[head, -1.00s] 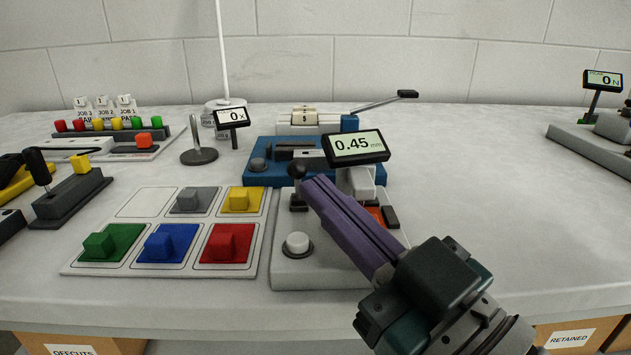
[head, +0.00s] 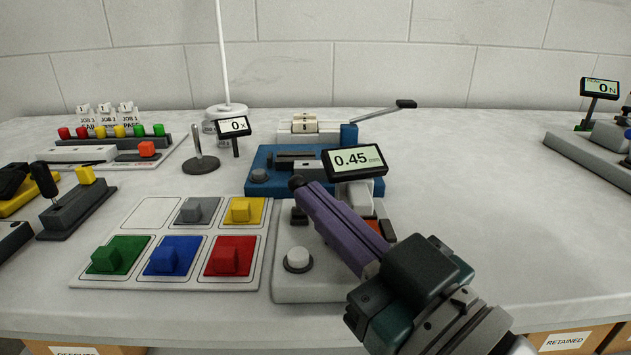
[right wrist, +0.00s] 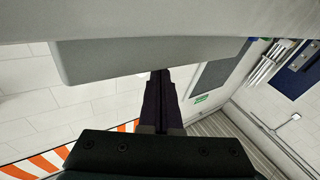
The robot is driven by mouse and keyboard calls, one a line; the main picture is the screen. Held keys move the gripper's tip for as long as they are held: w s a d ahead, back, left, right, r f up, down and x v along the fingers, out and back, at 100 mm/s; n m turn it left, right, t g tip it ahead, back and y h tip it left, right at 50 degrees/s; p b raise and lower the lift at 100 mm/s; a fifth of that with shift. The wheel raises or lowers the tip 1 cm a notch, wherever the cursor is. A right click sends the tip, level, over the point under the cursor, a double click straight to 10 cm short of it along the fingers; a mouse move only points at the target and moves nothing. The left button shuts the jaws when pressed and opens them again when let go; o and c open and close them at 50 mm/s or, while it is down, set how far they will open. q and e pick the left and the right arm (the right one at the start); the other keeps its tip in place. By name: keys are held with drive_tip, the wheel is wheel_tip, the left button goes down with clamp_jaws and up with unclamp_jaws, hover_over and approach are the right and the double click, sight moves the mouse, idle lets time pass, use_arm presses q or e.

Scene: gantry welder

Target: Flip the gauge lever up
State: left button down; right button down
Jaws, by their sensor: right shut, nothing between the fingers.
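The gauge (head: 300,285) is a pale grey unit with a white round button and a tilted display (head: 355,161) reading 0.45 mm. Its lever (head: 296,182) has a black knob, which shows just left of my right gripper's tips; the stem is mostly hidden behind the fingers. My right gripper (head: 304,193) has purple fingers, shut and empty, reaching over the gauge from the lower right. I cannot tell whether the tips touch the lever. The right wrist view shows the dark fingers (right wrist: 158,95) below a pale grey slab. My left gripper is not in view.
A panel of coloured blocks (head: 262,270) lies directly left of the gauge. A blue fixture (head: 262,187) with a long handle stands behind it. A small 0x display (head: 233,126) is at the back. The table to the right is clear up to another metered device (head: 590,147).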

drive_tip(key=shift+w+r+m+g+h+p, duration=0.35)
drive_tip(key=shift+r+p, duration=0.3)
drive_tip(key=shift+p, duration=1.05)
drive_tip(key=shift+w+r+m+g+h+p, duration=0.2)
drive_tip(key=shift+r+m+g+h+p, duration=0.35)
drive_tip(key=shift+p, duration=1.15)
drive_tip(key=w+g+p, duration=0.1)
drive_tip(key=p, duration=0.2)
drive_tip(key=w+r+m+g+h+p, duration=0.1)
drive_tip(key=p, duration=0.2)
drive_tip(key=shift+m, duration=0.3)
drive_tip(key=shift+w+m+g+p, duration=0.3)
drive_tip(key=shift+w+g+p, duration=0.2)
drive_tip(key=shift+g, duration=0.4)
drive_tip(key=shift+f+b, duration=0.35)
drive_tip(key=shift+s, duration=0.1)
drive_tip(key=shift+r+p, duration=0.85)
